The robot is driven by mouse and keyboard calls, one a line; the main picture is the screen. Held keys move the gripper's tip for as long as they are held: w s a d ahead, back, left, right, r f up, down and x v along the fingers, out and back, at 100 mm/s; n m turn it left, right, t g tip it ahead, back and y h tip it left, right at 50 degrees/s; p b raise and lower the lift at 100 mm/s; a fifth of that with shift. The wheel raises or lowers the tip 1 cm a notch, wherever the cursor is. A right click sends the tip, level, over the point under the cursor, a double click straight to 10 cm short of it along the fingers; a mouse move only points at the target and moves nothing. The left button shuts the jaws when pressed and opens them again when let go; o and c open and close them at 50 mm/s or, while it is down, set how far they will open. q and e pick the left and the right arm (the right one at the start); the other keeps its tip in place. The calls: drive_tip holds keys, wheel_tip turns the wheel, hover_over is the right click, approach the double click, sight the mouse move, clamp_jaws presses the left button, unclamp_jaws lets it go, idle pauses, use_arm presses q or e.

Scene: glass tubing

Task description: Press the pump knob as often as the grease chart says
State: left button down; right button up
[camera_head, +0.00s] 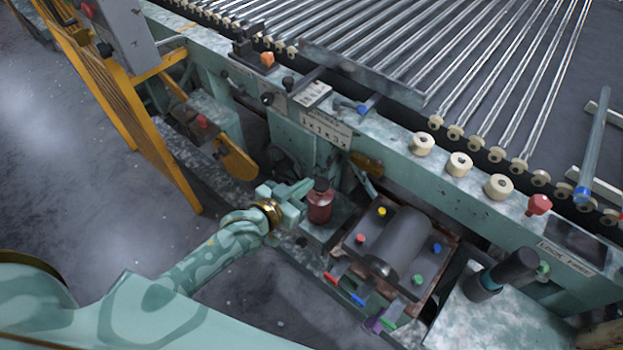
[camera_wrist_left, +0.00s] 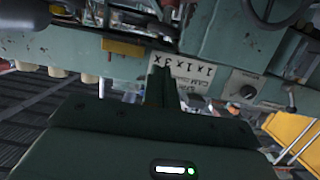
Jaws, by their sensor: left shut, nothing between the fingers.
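A dark red canister (camera_head: 319,207) with a dark knob (camera_head: 321,184) on top stands on a small ledge beside the green machine; I take this for the pump. My left gripper (camera_head: 303,190) is shut and empty, just left of the knob; I cannot tell if they touch. A pale plate (camera_head: 325,130) on the machine's side carries a row of figures, and I take it for the grease chart. In the left wrist view the plate (camera_wrist_left: 194,72) seems to read "1x1x3x", with small blurred text. The shut fingers (camera_wrist_left: 161,75) point at it. My right gripper is out of view.
Right of the canister is a box with a grey cylinder (camera_head: 401,243) and coloured knobs. A black upright handle (camera_head: 515,266) stands further right. Glass tubes (camera_head: 430,55) lie on the roller bed behind. A yellow rail (camera_head: 120,115) stands left. The floor at left is clear.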

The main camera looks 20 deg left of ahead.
use_arm(q)
drive_tip(key=p+v, duration=0.1)
drive_tip(key=v, duration=0.5)
idle(0.7)
drive_tip(key=s+a+f+g+y, duration=0.2)
drive_tip(key=s+a+f+g, duration=0.2)
drive_tip(key=s+f, duration=0.75)
drive_tip(key=s+a+f+g+y, duration=0.4)
drive_tip(key=s+f, duration=0.3)
drive_tip(key=f, duration=0.9)
drive_tip(key=s+d+f+g, duration=0.1)
drive_tip(key=s+f+g, duration=0.2)
drive_tip(key=s, duration=0.8)
drive_tip(key=s+d+f+g, duration=0.1)
drive_tip(key=s+f, duration=0.3)
drive_tip(key=s, duration=0.8)
drive_tip(key=shift+g+h, duration=0.4)
drive_tip(key=shift+g, duration=0.5)
drive_tip(key=shift+d, duration=0.1)
